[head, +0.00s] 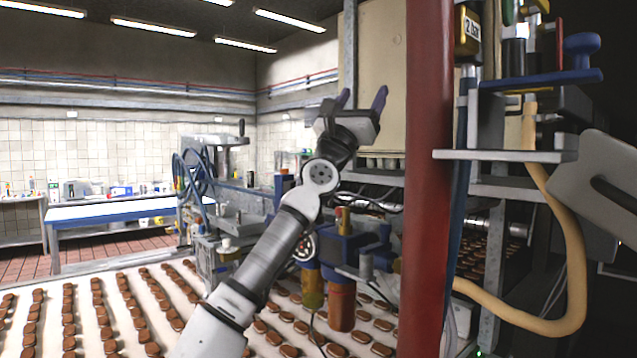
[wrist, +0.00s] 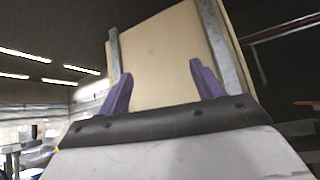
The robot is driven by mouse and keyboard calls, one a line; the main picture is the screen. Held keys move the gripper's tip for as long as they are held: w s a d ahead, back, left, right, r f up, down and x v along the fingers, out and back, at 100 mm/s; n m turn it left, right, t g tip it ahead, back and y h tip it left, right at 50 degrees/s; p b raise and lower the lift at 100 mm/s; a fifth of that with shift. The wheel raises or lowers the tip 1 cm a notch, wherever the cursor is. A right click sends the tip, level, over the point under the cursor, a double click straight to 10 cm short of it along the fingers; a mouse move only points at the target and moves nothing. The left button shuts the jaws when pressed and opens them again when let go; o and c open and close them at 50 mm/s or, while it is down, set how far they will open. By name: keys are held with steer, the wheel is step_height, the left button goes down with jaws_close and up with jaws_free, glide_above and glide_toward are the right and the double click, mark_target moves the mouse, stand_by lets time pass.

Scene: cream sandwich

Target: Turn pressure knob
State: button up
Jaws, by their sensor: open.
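My gripper (head: 362,97) is raised in the middle of the head view, its two purple fingers spread, pointing up and holding nothing. In the wrist view my gripper (wrist: 161,72) is open too, with a cream panel behind the fingers. A blue round knob (head: 581,44) stands at the upper right of the head view, well to the right of my gripper. A gold-coloured gauge block reading about "2 bar" (head: 468,30) is left of it. A small round dial (head: 303,247) sits low behind my forearm. I cannot tell for certain which part is the pressure knob.
A thick red post (head: 428,200) stands between my gripper and the blue knob. A metal shelf (head: 505,155) and a tan hose (head: 570,230) are at the right. A conveyor (head: 90,290) carries rows of brown biscuits below. The cream panel (head: 379,60) is behind my gripper.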

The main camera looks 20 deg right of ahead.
steer(key=w+a+f+g+y+b, duration=0.15)
steer(key=a+f+y, duration=0.25)
steer(key=a+f, duration=0.4)
steer(key=w+a+f+g+y, duration=0.2)
steer(key=a+f+g+y, duration=0.15)
steer(key=a+f, duration=0.45)
steer(key=shift+n+y, duration=0.45)
steer(key=shift+n, duration=0.05)
steer(key=p+x, duration=0.3)
steer(key=x, duration=0.3)
steer(key=p+x, duration=0.2)
steer(key=x, duration=0.4)
steer(key=shift+w+r+p, duration=0.2)
steer(key=shift+w+p, duration=0.1)
steer(key=shift+p, duration=0.1)
steer(key=shift+w+d+f+t, duration=0.15)
steer(key=shift+w+d+t, duration=0.2)
steer(key=shift+d, duration=0.1)
steer(key=c, duration=1)
steer(key=shift+o, duration=0.2)
steer(key=o, duration=1)
steer(key=shift+c, duration=0.2)
